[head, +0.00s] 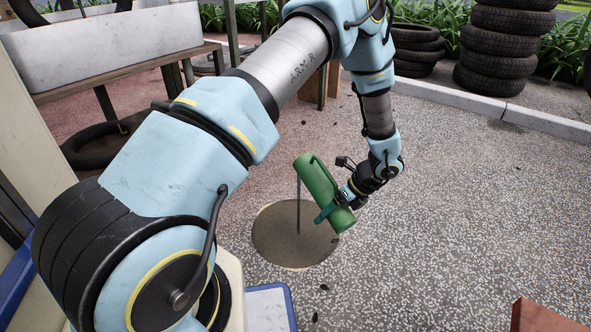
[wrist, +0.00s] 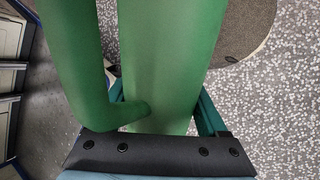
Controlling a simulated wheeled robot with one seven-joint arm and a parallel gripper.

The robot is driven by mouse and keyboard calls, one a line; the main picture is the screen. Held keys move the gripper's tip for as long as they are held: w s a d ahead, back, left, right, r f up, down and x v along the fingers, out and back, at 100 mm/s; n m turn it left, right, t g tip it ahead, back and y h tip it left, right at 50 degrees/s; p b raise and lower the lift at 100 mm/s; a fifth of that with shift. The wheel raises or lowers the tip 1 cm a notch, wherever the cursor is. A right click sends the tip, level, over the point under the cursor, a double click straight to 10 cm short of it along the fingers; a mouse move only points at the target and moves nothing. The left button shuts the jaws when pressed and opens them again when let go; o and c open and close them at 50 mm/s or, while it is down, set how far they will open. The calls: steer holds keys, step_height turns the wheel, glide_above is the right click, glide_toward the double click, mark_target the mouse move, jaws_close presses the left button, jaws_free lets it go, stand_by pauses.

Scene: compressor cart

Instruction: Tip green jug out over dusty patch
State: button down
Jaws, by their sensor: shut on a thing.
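The green jug (head: 318,182) is held tilted above the ground, its upper end leaning left in the head view. My gripper (head: 334,206) is shut around its lower part, with a teal finger across its side. The wrist view shows the jug's body (wrist: 165,55) between the fingers and its handle (wrist: 82,65) at left. The round brown dusty patch (head: 275,240) lies below the jug and partly shows in the wrist view (wrist: 238,28). A thin dark vertical line (head: 298,205) runs from near the jug's upper end to the patch; I cannot tell if it is liquid.
A bench (head: 125,65) is at upper left. A blue-rimmed white object (head: 268,308) and a reddish-brown block (head: 545,318) are near the front. Speckled ground right of the patch is clear.

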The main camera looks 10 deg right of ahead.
mark_target(330, 196)
steer(key=shift+s+r+p, duration=0.1)
steer(key=shift+r+p, duration=0.3)
steer(key=shift+r, duration=0.05)
steer(key=shift+w+a+r+g+h+p, duration=0.1)
steer(key=shift+w+r+g+h+p, duration=0.15)
steer(key=shift+r+g+p, duration=0.7)
steer(key=shift+w+a+r+g+h+p, duration=0.15)
steer(key=shift+w+r+p, duration=0.2)
steer(key=shift+p, duration=1.15)
stand_by(0.7)
steer(key=shift+d+r+m+g+h+p, duration=0.1)
steer(key=shift+r+m+g+h+p, duration=0.3)
steer(key=shift+r+p, duration=1.15)
steer(key=shift+f+p, duration=0.35)
steer(key=shift+f, duration=0.1)
